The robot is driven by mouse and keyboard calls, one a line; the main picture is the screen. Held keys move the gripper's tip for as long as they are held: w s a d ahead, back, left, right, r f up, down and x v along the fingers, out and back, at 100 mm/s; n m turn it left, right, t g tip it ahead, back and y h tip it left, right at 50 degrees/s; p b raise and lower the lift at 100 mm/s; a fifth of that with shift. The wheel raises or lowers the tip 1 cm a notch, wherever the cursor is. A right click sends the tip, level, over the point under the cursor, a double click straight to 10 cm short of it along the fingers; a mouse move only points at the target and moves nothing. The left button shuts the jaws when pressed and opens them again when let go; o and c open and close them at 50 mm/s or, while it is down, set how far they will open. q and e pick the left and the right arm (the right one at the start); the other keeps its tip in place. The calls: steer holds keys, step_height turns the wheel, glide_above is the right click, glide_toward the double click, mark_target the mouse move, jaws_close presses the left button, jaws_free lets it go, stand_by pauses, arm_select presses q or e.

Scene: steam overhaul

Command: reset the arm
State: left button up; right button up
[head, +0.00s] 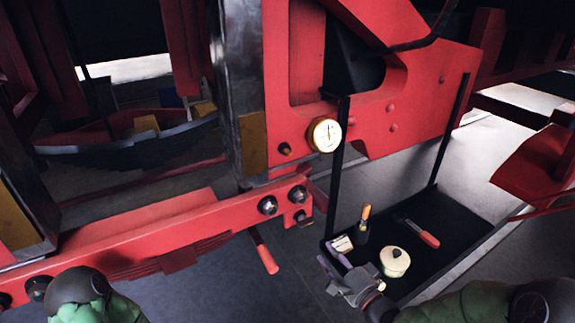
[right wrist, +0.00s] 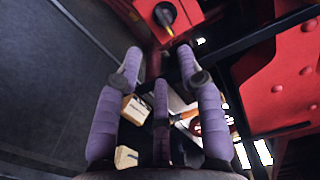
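My right gripper (head: 333,256) is at the near left edge of the black tray (head: 440,205), beside a small pale block (head: 342,244). In the right wrist view its purple fingers (right wrist: 158,62) are spread apart, with nothing seen held between them. Pale blocks (right wrist: 134,108) show behind and beside the fingers there. My left arm enters at the bottom left of the head view; its gripper is out of view. A red handle (head: 264,252) hangs below the red beam (head: 170,232).
The tray hangs on black bars and holds a dark bottle with an orange top (head: 363,225), a cream lidded pot (head: 394,262) and a red-handled tool (head: 421,234). A round gauge (head: 324,134) sits on the red frame above. Grey floor (head: 300,285) lies open left of the tray.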

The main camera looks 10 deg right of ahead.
steer(key=s+a+f+n+g+h, duration=0.15)
steer(key=f+g, duration=0.25)
steer(key=f, duration=0.7)
steer(key=s+a+f+n+g+h, duration=0.1)
steer(key=s+a+f+n+g, duration=0.2)
steer(key=f, duration=0.8)
steer(key=s+a+f+n+g, duration=0.3)
steer(key=s+f+g, duration=0.1)
steer(key=s+f, duration=0.3)
steer(key=s+a+f+n+g+b, duration=0.1)
steer(key=s+a+f+n+g, duration=0.2)
steer(key=s+f, duration=0.5)
steer(key=n+g, duration=0.1)
steer(key=g, duration=0.1)
steer(key=shift+s+a+f+g, duration=0.25)
steer(key=shift+s+a+g, duration=0.05)
